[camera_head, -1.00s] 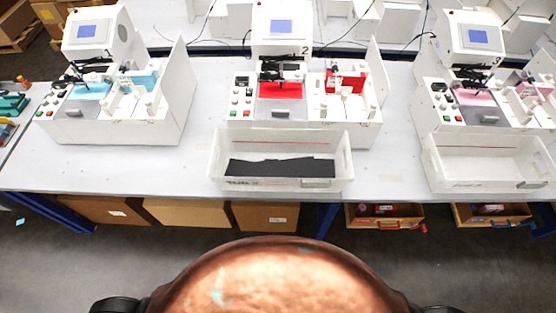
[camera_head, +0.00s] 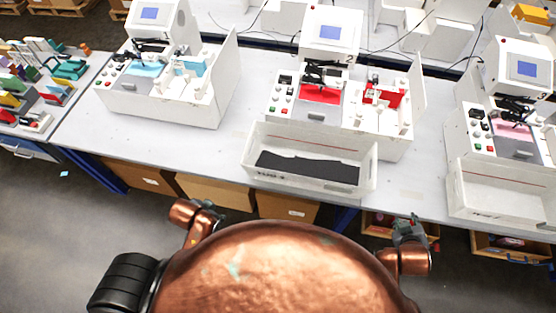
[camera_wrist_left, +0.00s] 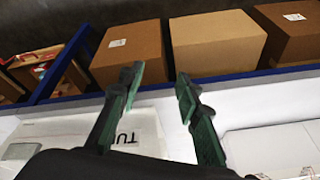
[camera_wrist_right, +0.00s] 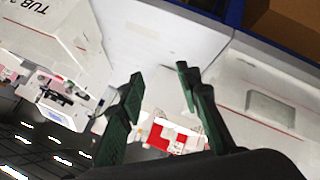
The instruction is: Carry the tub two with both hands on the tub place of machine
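Tub two (camera_head: 265,172) is a long white open tub with a dark sheet or layer inside. It stands on the table in front of the middle machine (camera_head: 275,110), marked 2, which holds red pieces. Lettering shows on its front wall. My left gripper (camera_head: 207,205) is in front of the table edge, left of the tub. My right gripper (camera_head: 408,226) is in front of the edge, right of the tub. Both are apart from it. In the wrist views the left fingers (camera_wrist_left: 158,88) and right fingers (camera_wrist_right: 157,90) are spread with nothing between them.
Similar machines stand left (camera_head: 165,100) and right (camera_head: 480,140), the right one with another white tub (camera_head: 505,205) before it. Cardboard boxes (camera_head: 290,207) sit below the table. A coloured rack (camera_head: 45,95) stands far left.

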